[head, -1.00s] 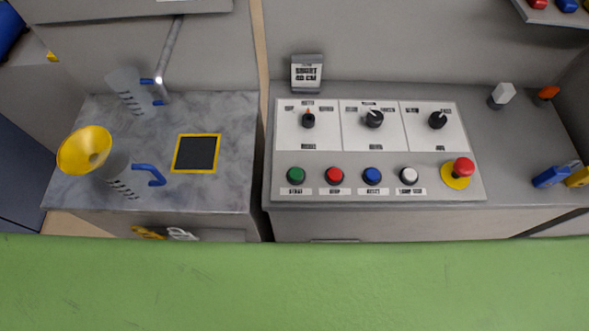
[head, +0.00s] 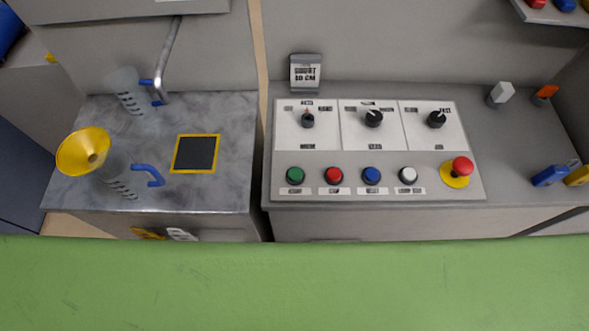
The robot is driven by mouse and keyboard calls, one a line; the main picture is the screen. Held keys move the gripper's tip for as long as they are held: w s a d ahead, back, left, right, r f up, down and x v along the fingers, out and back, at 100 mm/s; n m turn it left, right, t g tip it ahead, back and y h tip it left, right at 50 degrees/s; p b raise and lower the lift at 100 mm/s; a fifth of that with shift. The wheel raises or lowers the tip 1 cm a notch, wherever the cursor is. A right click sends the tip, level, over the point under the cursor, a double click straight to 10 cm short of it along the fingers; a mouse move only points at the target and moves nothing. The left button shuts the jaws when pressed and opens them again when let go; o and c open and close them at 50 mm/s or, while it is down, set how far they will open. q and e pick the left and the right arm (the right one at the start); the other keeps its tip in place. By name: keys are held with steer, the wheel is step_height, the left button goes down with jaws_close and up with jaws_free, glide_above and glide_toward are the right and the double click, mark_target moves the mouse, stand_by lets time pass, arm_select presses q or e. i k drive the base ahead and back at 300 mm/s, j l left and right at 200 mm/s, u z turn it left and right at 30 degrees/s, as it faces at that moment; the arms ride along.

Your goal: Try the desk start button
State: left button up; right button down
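The desk's control panel (head: 330,186) lies on the grey desk at the right. Its row of buttons starts with a green button (head: 295,175) at the left, whose label below is too blurred to read surely. A red button (head: 334,175), a blue button (head: 372,175) and a white button (head: 408,175) follow to the right. A red mushroom button (head: 461,166) on a yellow base ends the row. Three black knobs sit on white plates above, the left one (head: 307,120) with a red pointer. Neither of my grippers is in view.
A small display sign (head: 305,72) stands behind the panel. On the left counter are a yellow funnel (head: 84,151), clear jugs with blue handles (head: 150,174), a metal pipe (head: 168,60) and a yellow-edged black pad (head: 195,153). A green surface (head: 300,285) fills the foreground.

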mark_target(296, 175)
steer(key=k+j, duration=0.15)
steer(key=j, duration=0.25)
steer(key=k+j, duration=0.15)
steer(key=j, duration=0.25)
steer(key=k+j, duration=0.15)
steer(key=j, duration=0.25)
steer(key=k+j+z, duration=0.1)
steer(key=j, duration=0.3)
steer(key=k+j, duration=0.2)
steer(key=j, duration=0.2)
steer(key=k+j, duration=0.2)
steer(key=j, duration=0.15)
